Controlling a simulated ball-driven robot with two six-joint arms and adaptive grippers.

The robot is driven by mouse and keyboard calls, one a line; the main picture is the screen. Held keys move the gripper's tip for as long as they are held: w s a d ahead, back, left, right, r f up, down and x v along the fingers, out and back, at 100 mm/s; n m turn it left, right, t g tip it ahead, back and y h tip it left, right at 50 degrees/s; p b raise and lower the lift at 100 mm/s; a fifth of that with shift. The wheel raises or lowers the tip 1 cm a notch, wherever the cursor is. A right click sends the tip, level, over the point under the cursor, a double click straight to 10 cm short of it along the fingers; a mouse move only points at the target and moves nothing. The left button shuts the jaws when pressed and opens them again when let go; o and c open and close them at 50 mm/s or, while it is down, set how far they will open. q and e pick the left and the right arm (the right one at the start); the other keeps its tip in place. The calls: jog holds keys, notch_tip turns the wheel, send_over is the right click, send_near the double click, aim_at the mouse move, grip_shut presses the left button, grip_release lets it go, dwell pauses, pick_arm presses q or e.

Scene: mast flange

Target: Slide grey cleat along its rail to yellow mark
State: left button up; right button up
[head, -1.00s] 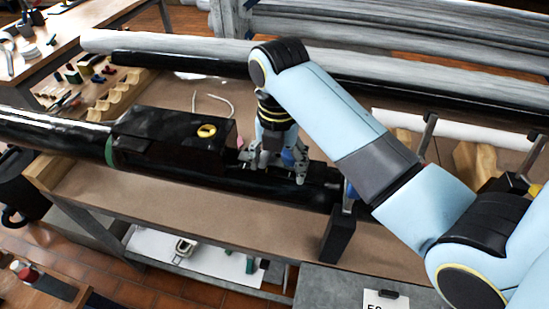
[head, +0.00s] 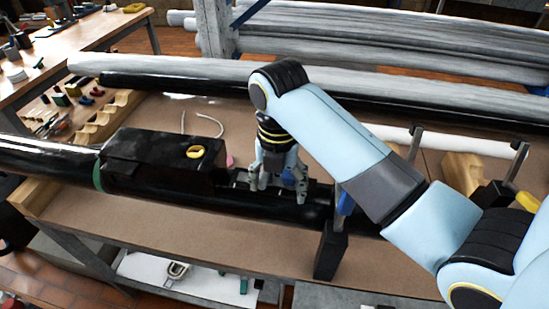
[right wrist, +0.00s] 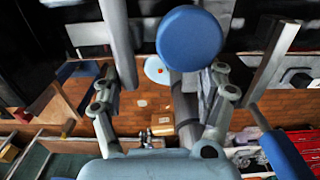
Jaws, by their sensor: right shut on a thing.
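My right gripper (head: 276,190) is over the black mast (head: 150,190), just right of the black box on it. Its fingers straddle a small dark fitting on top of the mast and are shut on it. I take this for the grey cleat, but the fingers largely hide it. A short dark rail (head: 240,179) with light grey bits shows beside the left finger. I cannot make out a yellow mark on the rail. In the right wrist view, my gripper's two fingers (right wrist: 163,80) stand apart, and what they hold is unclear. My left gripper is not in view.
The black box (head: 150,152) with a yellow ring (head: 195,152) on top stands left of the gripper. A dark upright clamp (head: 332,245) stands close on the right. White rope (head: 205,120) lies behind. Grey spars (head: 200,68) run along the back. The bench front (head: 190,235) is clear.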

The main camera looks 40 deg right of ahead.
jog(key=shift+s+d+r, duration=0.1)
jog(key=shift+s+d, duration=0.2)
jog(key=shift+d, duration=0.25)
jog(key=o, duration=0.8)
jog(key=shift+o, duration=1.2)
jog(key=shift+d, duration=0.15)
jog(key=shift+r, duration=0.1)
notch_tip(320, 180, up, 6)
jog(key=shift+s+f, duration=0.1)
jog(key=shift+f, duration=0.1)
jog(key=shift+a, duration=0.3)
